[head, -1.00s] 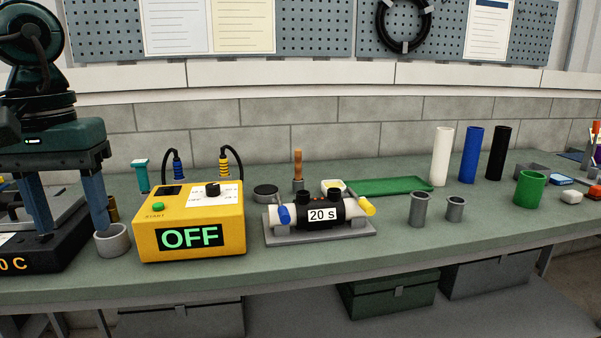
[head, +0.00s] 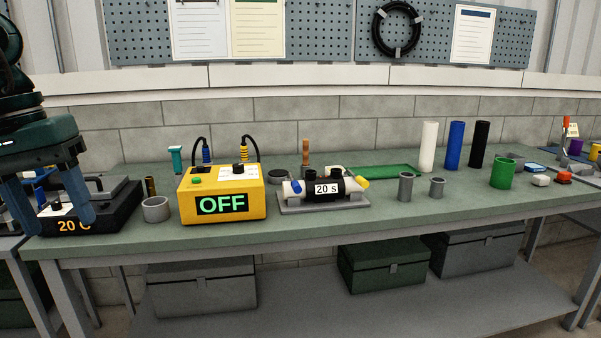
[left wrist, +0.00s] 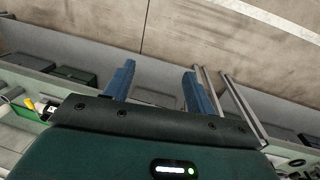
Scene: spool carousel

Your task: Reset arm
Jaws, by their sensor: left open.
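My left gripper (head: 57,226) is at the left edge of the head view, with its two blue fingers apart and pointing down. Nothing is between them. In that view it overlaps the black hot-plate-like box (head: 118,212) marked "20 C", and seems to be nearer to me than the box. In the left wrist view the left gripper (left wrist: 158,68) also shows open and empty, with floor and shelving beyond the fingers. My right gripper is not in view.
The green bench (head: 330,222) holds a yellow "OFF" box (head: 222,207), a clamped "20 s" cylinder (head: 327,189), a grey ring (head: 156,209), grey cups, a green tray (head: 380,171) and upright white, blue and black tubes. Storage boxes (head: 384,266) sit on the lower shelf.

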